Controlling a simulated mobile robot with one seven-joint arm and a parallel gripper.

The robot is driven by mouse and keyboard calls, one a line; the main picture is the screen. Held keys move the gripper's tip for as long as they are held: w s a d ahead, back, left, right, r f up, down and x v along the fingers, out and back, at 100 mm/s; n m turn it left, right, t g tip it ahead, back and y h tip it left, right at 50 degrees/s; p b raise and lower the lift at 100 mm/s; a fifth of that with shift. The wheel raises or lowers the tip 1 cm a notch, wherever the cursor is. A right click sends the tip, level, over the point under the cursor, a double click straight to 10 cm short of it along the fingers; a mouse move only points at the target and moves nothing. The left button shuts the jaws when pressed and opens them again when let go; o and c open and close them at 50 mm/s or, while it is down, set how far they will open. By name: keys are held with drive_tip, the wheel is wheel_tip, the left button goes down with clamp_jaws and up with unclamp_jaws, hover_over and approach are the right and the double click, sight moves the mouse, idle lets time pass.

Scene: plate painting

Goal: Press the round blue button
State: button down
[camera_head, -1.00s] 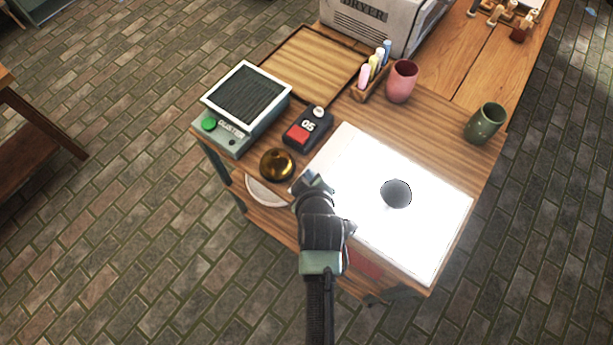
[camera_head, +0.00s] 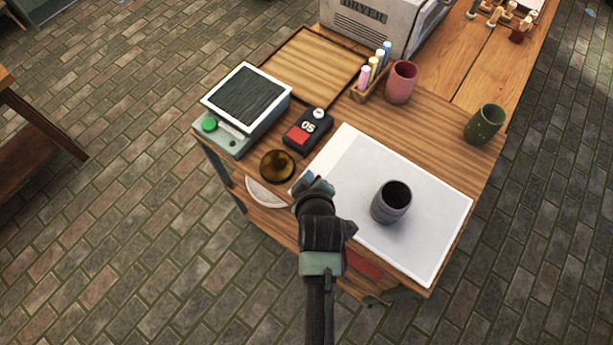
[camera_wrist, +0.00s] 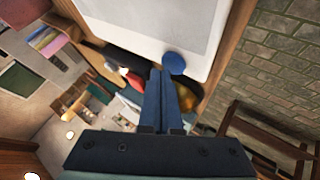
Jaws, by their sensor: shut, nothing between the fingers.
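The round blue button (camera_wrist: 174,63) shows in the wrist view at the front edge of the white panel (camera_head: 430,190). In the head view my gripper hides it. My gripper (camera_head: 317,184) is at the panel's near left edge. In the wrist view its closed fingers (camera_wrist: 163,76) lie right beside the button and overlap its left edge; I cannot tell whether they touch it. A dark grey cup (camera_head: 391,203) stands upright on the panel, which is unlit.
A device with a green button (camera_head: 209,124), a timer with a red button (camera_head: 299,134) and a brown-gold dome (camera_head: 277,166) stand left of the panel. A pink cup (camera_head: 401,82), a green cup (camera_head: 485,124) and a pen holder (camera_head: 370,83) stand behind.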

drive_tip(key=shift+r+p, duration=0.35)
drive_tip(key=shift+r, duration=0.25)
wheel_tip(320, 180, up, 6)
drive_tip(key=p, duration=0.5)
drive_tip(key=shift+p, duration=0.4)
